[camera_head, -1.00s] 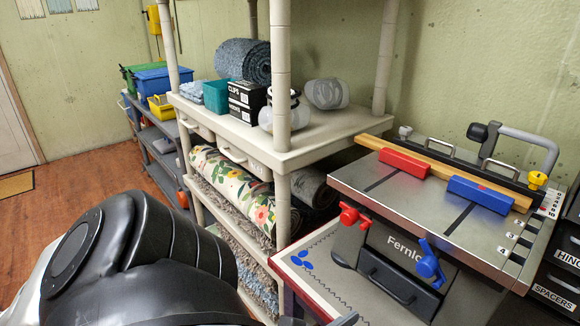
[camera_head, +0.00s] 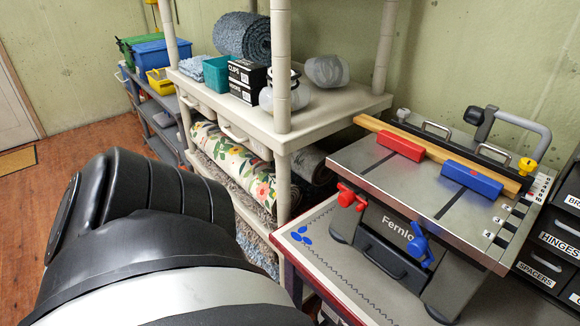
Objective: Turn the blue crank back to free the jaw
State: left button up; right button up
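The blue crank (camera_head: 419,246) is on the front of the grey bench vise unit (camera_head: 385,232) marked "Fernlo", at its right side. A red crank (camera_head: 350,197) is on the left side of the same front. On the grey top lie a red jaw block (camera_head: 400,145) and a blue jaw block (camera_head: 472,178), both against a long wooden strip (camera_head: 440,157). Whether the blue block touches the strip firmly cannot be told. A large dark arm of mine fills the lower left. Neither gripper's fingers show clearly.
The unit stands on a red-edged table (camera_head: 325,262) with blue marks on its top. Labelled black drawers (camera_head: 550,245) stand close at its right. A beige shelf (camera_head: 330,125) with rugs and boxes stands at the left. A yellow knob (camera_head: 527,165) sits at the top's right end.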

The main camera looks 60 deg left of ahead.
aim_at(419, 245)
jog(key=u, duration=1.05)
jog(key=k, duration=0.3)
jog(key=i, duration=0.3)
jog(key=z, duration=0.05)
